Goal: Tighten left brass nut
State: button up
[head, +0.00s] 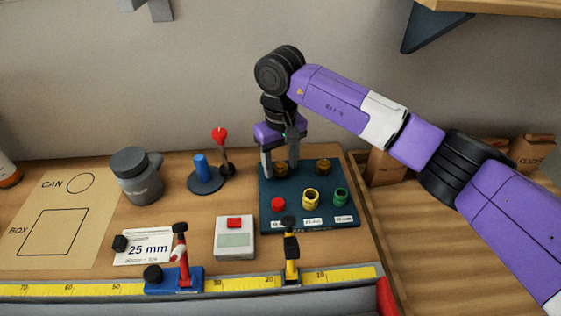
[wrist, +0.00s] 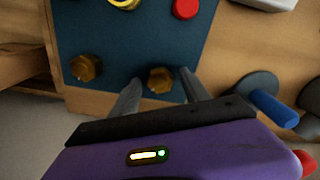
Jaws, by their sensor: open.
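The left brass nut (head: 281,169) sits at the back of a dark blue board (head: 267,212). It also shows in the wrist view (wrist: 160,79), where the picture is turned around. A second brass nut (head: 323,166) sits to its right on the board. My gripper (head: 280,174) points down with its fingers apart, one on each side of the left nut. In the wrist view the nut shows between the open fingers (wrist: 161,88), with a gap on both sides. I cannot tell exactly how low the fingertips reach.
A red button (head: 278,204), a yellow ring (head: 311,198) and a green fitting (head: 340,197) are at the board's front. A stand with a blue handle (head: 202,168) and a red-topped lever (head: 221,138) stand left. A grey jug (head: 137,176) is farther left.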

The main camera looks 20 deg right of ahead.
jog(key=shift+c, duration=0.4)
grip_shut()
